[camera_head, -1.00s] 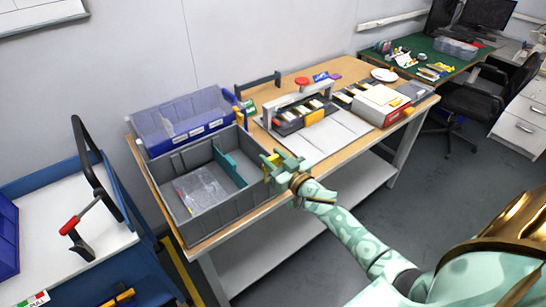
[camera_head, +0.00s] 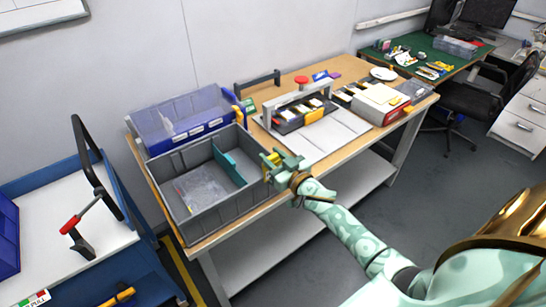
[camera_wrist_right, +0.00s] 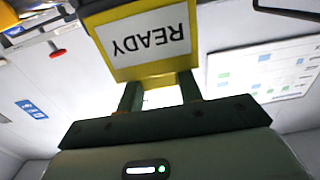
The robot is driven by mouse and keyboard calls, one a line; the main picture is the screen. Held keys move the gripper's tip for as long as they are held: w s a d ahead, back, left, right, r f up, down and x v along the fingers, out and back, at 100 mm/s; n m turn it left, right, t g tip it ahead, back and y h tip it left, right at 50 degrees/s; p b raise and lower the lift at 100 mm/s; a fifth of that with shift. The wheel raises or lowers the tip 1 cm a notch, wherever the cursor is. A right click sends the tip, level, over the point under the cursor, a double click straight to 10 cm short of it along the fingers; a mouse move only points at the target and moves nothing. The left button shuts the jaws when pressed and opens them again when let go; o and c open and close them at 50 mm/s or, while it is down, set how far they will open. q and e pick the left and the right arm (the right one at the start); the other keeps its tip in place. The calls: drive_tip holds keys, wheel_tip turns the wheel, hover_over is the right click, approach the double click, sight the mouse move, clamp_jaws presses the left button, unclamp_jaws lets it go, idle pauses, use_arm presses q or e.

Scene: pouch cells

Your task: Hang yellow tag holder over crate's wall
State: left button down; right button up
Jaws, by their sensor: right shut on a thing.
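The yellow tag holder (camera_head: 273,159) is at the right wall of the grey crate (camera_head: 205,219). It also shows in the right wrist view (camera_wrist_right: 145,68), with a white card reading READY, upside down in that picture. My right gripper (camera_head: 271,168) is shut on the tag holder at the crate's right wall; its fingers (camera_wrist_right: 160,95) reach the holder's yellow edge. From these views I cannot tell whether the holder straddles the wall's rim or is just beside it. The crate has a teal divider (camera_head: 229,164) and a clear bag (camera_head: 205,187) inside. My left gripper is not in view.
A blue bin (camera_head: 182,122) stands behind the crate on the wooden bench. To the right are a grey rack with a handle (camera_head: 299,96), white panels (camera_head: 335,133) and a red-and-white box (camera_head: 380,103). A blue cart (camera_head: 100,232) stands at the left.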

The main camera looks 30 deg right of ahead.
drive_tip(key=shift+p, duration=0.35)
idle(0.7)
drive_tip(key=shift+f+b, duration=1.35)
drive_tip(key=shift+f, duration=0.45)
drive_tip(key=o, duration=1)
drive_tip(key=shift+o, duration=0.2)
drive_tip(key=s+d+p, duration=0.1)
drive_tip(key=s+p, duration=0.1)
drive_tip(key=s, duration=1.4)
drive_tip(key=shift+s+d, duration=0.15)
